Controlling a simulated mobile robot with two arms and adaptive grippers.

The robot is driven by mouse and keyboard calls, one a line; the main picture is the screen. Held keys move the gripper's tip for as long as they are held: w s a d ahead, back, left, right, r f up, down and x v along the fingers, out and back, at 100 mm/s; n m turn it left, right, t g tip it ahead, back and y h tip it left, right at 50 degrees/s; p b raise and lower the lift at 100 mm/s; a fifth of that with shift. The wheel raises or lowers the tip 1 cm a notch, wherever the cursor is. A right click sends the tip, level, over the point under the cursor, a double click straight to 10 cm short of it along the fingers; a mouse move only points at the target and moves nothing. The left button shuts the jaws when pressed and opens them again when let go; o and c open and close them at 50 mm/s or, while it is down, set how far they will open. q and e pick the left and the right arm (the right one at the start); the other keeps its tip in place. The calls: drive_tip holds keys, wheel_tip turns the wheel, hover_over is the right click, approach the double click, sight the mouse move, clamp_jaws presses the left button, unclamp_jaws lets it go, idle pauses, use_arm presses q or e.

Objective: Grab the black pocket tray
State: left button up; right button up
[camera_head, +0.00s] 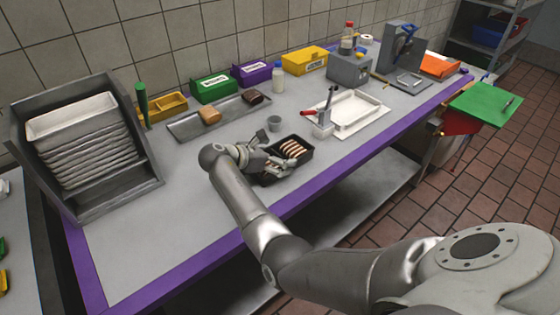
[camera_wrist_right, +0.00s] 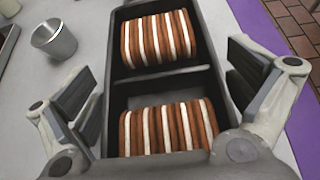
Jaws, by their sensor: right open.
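The black pocket tray (camera_head: 269,178) lies on the grey table near its purple front edge. In the right wrist view the tray (camera_wrist_right: 168,87) has two compartments, each holding a row of brown and cream sandwich cookies (camera_wrist_right: 157,38). My right gripper (camera_head: 270,152) is over the tray. In the right wrist view its open fingers (camera_wrist_right: 165,98) stand on either side of the tray's near part, with a gap on both sides. The gripper's palm hides the tray's near end. My left gripper is not in view.
A small metal cup (camera_head: 274,123) stands just behind the tray; it also shows in the right wrist view (camera_wrist_right: 55,40). A white tray (camera_head: 352,110) lies to the right. A metal tray (camera_head: 228,118) with two loaves is behind. A slanted rack (camera_head: 150,185) stands at left.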

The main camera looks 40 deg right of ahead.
drive_tip(key=c, duration=0.9)
drive_tip(key=shift+r, duration=0.1)
